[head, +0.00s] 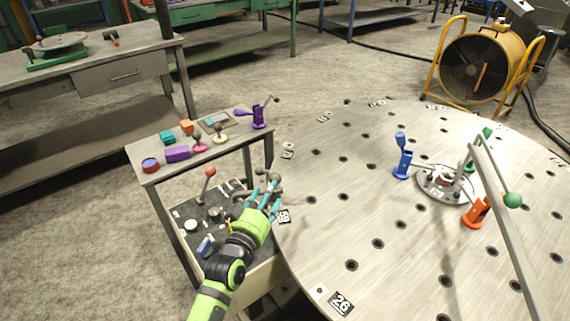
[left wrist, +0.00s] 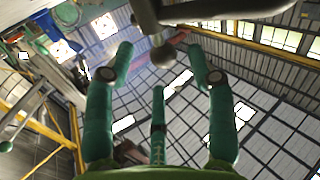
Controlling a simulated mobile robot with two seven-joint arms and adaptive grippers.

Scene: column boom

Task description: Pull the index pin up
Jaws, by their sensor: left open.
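My left gripper (head: 264,190) has teal fingers, spread open, at the left edge of the round steel table (head: 330,215). A small grey rounded part (head: 274,177) shows just beyond its fingertips; it may be the index pin's knob, but I cannot tell for sure. In the left wrist view the camera looks up past the open fingers (left wrist: 160,66). A grey ball (left wrist: 163,55) is between and beyond the fingertips, under a dark grey bar (left wrist: 225,11). Nothing is gripped. The pin's lower part is hidden. My right gripper is not in view.
A side stand (head: 200,165) left of the table holds coloured blocks and knobs; its lower shelf has a red-knobbed lever (head: 207,183). On the table stand a blue holder (head: 402,160), an orange holder (head: 476,212) and a grey bar with a green ball (head: 512,200).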

